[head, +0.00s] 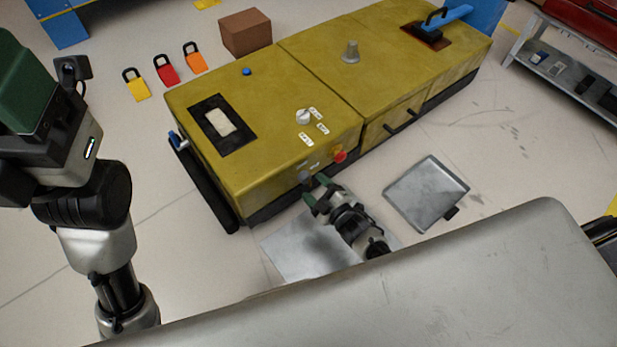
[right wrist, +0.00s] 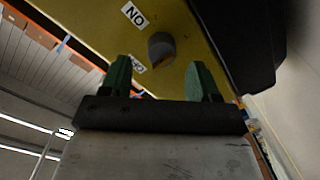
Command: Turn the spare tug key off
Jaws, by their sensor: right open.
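The yellow tug (head: 275,110) stands on the floor in the head view. Its grey key (head: 305,176) is on the near side face, left of a red button (head: 340,156). In the right wrist view the key (right wrist: 161,46) is a grey knob between an ON label (right wrist: 134,14) and a second label (right wrist: 137,66), partly hidden. My right gripper (head: 317,195) is open just in front of the key. Its green fingertips (right wrist: 160,80) point towards it, and the key appears beyond the gap between them, apart from both. My left gripper (head: 25,85) is cut off at the left edge.
A white knob (head: 303,116) with labels is on the tug's top. Yellow, red and orange padlock-shaped tags (head: 166,70) and a brown box (head: 245,32) lie behind. A grey metal panel (head: 427,193) lies on the floor at right. A grey surface fills the lower right.

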